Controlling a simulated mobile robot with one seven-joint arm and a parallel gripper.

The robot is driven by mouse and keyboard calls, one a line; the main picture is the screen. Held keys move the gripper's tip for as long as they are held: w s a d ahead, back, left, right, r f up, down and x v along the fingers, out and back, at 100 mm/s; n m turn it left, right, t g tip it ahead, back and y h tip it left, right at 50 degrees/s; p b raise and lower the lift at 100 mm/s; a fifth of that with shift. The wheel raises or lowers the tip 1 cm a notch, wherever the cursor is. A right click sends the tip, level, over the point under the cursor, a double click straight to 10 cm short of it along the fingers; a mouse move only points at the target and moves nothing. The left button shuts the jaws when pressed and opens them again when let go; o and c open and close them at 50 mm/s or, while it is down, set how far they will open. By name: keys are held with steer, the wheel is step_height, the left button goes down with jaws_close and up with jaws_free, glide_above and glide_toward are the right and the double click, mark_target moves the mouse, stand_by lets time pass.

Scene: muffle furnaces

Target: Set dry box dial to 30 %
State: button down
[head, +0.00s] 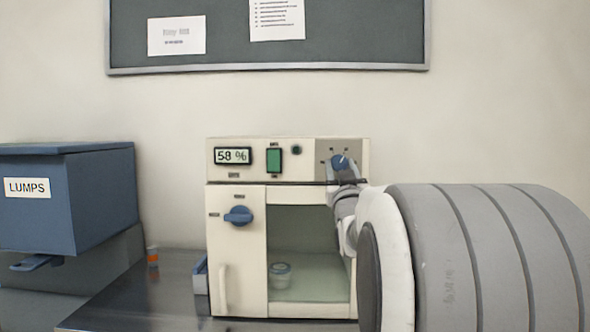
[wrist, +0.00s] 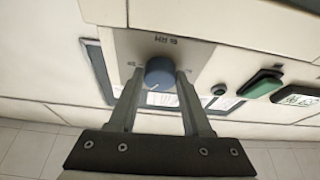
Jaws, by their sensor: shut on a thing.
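The dry box (head: 288,228) is a cream cabinet on the bench, with a display (head: 233,155) reading 58 %. Its dial (head: 340,162) is a round blue knob at the upper right of the front panel, with small marks around it. In the wrist view the dial (wrist: 160,74) sits between my two fingertips, with a "% RH" label beside it. My gripper (wrist: 158,82) is shut on the dial, with a finger on either side. The dial's pointer and scale numbers are too small or hidden to read. In the head view my gripper (head: 342,174) is partly hidden at the panel.
A green switch (head: 274,160) and a dark button (head: 296,150) are left of the dial. Below are a blue door knob (head: 239,215) and a glass window showing a small jar (head: 280,273). A blue LUMPS bin (head: 75,198) stands at the left. My arm covers the right side.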

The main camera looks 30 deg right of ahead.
steer(key=shift+c, duration=1.7)
jaws_free()
steer(key=shift+s+a+f, duration=0.1)
steer(key=shift+s+f, duration=0.05)
